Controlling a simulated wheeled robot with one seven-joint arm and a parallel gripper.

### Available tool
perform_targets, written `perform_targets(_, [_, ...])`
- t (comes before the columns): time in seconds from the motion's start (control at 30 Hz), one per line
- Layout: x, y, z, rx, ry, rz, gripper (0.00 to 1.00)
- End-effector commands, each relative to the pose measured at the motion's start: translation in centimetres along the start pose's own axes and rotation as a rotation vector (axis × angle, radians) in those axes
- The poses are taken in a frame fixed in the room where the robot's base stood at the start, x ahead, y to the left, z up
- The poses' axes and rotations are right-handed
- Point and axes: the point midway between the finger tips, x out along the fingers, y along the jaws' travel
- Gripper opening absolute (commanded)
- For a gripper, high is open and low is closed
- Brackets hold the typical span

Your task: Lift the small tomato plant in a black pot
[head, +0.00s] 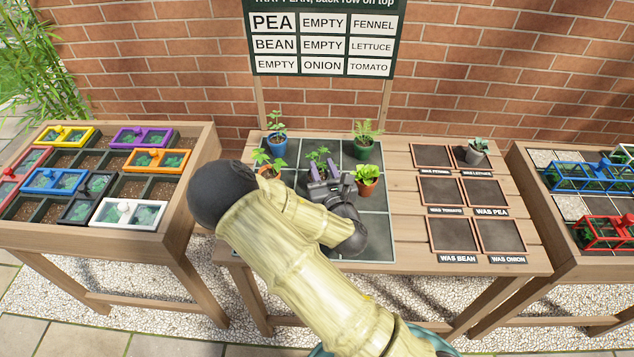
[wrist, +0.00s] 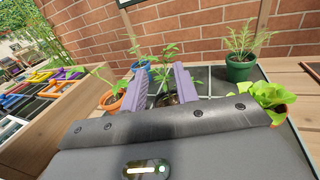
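The small tomato plant (head: 318,156) stands in the middle of the gridded tray, its leaves showing just beyond my gripper (head: 322,173). In the head view its pot is hidden behind my gripper. In the wrist view the plant's leaves (wrist: 168,62) rise between and above the two purple fingers, and a dark pot (wrist: 167,99) shows low between them, partly covered by the right finger. My gripper is open, with the fingers apart on either side of the plant. A gap shows at the left finger; I cannot tell whether the right finger touches the pot.
Close around stand a blue pot (head: 277,147) and a green pot (head: 362,150) behind, an orange-potted seedling (head: 268,170) left and a lettuce (head: 367,174) right. Labelled wooden squares (head: 438,191) lie right, mostly empty; a grey-potted succulent (head: 476,156) occupies one. A sign (head: 322,45) stands behind.

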Motion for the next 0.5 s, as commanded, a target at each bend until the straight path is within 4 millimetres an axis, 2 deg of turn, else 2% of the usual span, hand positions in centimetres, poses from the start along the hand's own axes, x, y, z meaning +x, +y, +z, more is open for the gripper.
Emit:
perform_targets(0.17, [1.8,-0.1,0.1,0.001,0.0,-0.001,0.3])
perform_targets(0.5, [2.0,-0.4,0.0,0.0,0.0,-0.007,0.3])
